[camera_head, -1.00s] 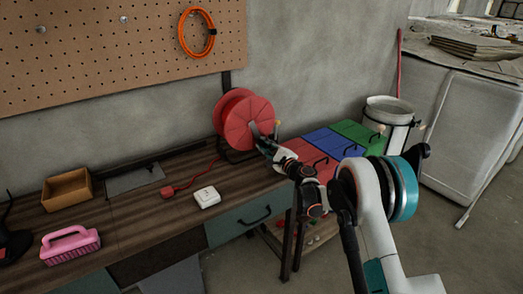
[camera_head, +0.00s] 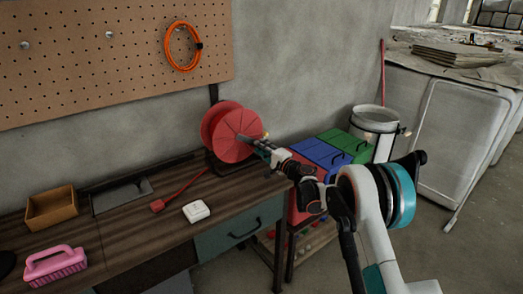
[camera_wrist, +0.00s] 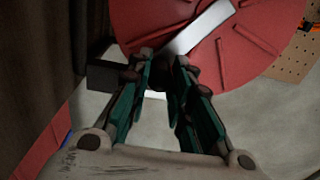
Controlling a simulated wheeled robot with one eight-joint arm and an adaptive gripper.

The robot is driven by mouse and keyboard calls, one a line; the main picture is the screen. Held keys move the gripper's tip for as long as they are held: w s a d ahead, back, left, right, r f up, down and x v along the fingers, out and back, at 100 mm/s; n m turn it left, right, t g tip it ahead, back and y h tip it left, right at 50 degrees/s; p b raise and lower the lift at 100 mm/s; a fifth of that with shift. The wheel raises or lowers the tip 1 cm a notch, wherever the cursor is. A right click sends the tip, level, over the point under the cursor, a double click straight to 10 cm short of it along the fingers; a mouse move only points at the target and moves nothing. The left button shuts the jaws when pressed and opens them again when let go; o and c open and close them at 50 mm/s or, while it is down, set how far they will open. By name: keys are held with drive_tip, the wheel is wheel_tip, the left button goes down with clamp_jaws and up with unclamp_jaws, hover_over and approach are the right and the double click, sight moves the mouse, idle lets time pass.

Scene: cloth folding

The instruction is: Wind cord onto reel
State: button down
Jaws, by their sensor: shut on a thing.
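The red reel (camera_head: 230,130) stands at the back right end of the workbench, and its red face fills the top of the wrist view (camera_wrist: 265,35). A pale crank bar (camera_wrist: 203,27) crosses that face. My gripper (camera_head: 262,145) is at the reel's right side. In the wrist view its fingers (camera_wrist: 165,62) are close together at the crank's lower end, shut on the crank handle, which they mostly hide. The red cord (camera_head: 187,185) runs from the reel's base across the bench to a red plug (camera_head: 157,206).
A white socket box (camera_head: 196,211) lies right of the plug. A wooden tray (camera_head: 51,207) and a pink brush (camera_head: 56,265) are at left. Coloured drawer boxes (camera_head: 320,152) and a white bucket (camera_head: 375,122) stand right of the reel. An orange cord coil (camera_head: 183,47) hangs on the pegboard.

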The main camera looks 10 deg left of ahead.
drive_tip(key=shift+a, duration=0.1)
idle(0.3)
drive_tip(key=c, duration=1.4)
unclamp_jaws()
drive_tip(key=shift+s, duration=0.1)
drive_tip(key=v, duration=1.2)
drive_tip(key=shift+c, duration=0.3)
